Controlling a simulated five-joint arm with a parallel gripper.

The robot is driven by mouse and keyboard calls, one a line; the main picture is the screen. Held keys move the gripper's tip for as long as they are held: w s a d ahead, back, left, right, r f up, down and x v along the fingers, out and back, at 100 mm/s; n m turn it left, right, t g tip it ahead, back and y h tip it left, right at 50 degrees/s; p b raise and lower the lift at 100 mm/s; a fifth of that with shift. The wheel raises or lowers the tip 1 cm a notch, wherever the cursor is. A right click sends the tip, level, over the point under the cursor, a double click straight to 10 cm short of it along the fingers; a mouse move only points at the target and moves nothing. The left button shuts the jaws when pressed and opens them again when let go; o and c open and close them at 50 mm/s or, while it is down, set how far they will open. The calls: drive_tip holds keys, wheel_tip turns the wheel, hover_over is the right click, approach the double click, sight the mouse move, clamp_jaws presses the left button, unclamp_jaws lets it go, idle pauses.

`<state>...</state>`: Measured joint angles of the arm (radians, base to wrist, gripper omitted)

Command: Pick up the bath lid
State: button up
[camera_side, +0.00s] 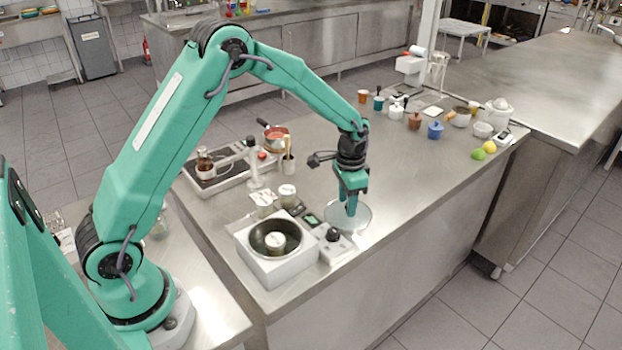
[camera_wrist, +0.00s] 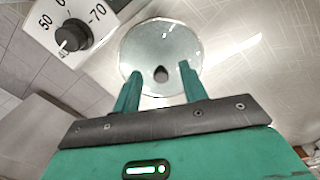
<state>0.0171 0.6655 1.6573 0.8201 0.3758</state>
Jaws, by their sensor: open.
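The bath lid (camera_side: 365,222) is a round, pale glass disc lying on the steel counter, to the right of the white water bath (camera_side: 277,262). In the wrist view the lid (camera_wrist: 143,48) shows whole, with a dark knob (camera_wrist: 161,74) near its lower middle. My gripper (camera_side: 350,208) points down over the lid in the side view and hides its knob there. In the wrist view my gripper (camera_wrist: 158,80) has its two green fingers apart, with the knob between and slightly beyond the tips. I cannot tell whether the fingers touch the lid.
The bath's control box with a black dial (camera_wrist: 72,36) stands close to the lid. Cups, pots and fruit (camera_side: 478,154) sit farther right. The counter between is clear.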

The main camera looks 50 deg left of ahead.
drive_tip(key=shift+f, duration=0.25)
idle(0.3)
clamp_jaws()
